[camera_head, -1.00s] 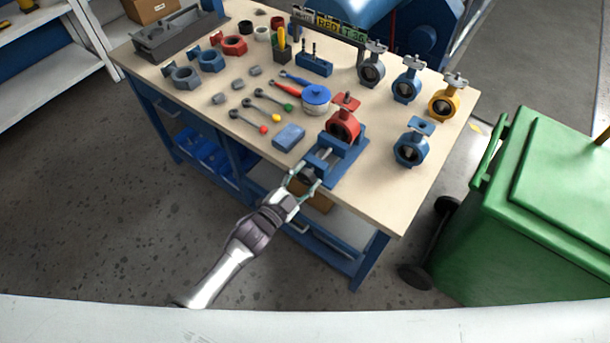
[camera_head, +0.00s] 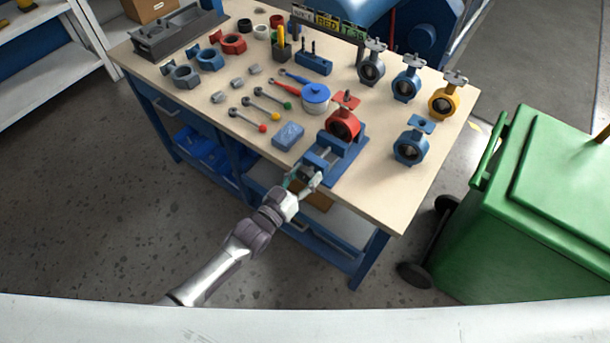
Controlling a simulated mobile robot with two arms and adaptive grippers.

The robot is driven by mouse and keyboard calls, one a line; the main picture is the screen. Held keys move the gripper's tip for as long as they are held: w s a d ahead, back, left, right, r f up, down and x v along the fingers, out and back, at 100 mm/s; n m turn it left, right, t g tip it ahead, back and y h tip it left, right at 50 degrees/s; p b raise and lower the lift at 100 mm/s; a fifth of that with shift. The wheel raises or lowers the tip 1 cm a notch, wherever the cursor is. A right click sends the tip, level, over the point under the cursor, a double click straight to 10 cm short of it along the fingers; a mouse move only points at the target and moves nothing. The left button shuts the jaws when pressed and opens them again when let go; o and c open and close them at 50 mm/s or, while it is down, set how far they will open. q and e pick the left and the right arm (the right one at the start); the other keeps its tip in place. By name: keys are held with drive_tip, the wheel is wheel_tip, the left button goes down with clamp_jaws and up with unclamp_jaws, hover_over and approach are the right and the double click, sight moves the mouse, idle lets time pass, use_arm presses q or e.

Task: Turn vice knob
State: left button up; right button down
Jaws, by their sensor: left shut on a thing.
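The blue vice (camera_head: 343,163) is fixed at the front edge of the workbench, with a red butterfly valve (camera_head: 342,124) between its jaws. My left gripper (camera_head: 303,181) is at the front end of the vice, shut on the vice knob. The knob is mostly hidden by the fingers. My left arm reaches up to it from the lower left. My right gripper does not show.
The wooden bench top (camera_head: 376,197) holds a blue box (camera_head: 288,136), a blue-lidded pot (camera_head: 315,98), several wrenches and several other valves, among them a blue valve (camera_head: 411,148) right of the vice. A green bin (camera_head: 545,200) stands at the right.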

use_arm(q)
drive_tip(key=shift+f+n, duration=0.1)
drive_tip(key=shift+n, duration=0.6)
drive_tip(key=o, duration=1.2)
drive_tip(key=shift+c, duration=0.2)
drive_tip(key=v, duration=1.2)
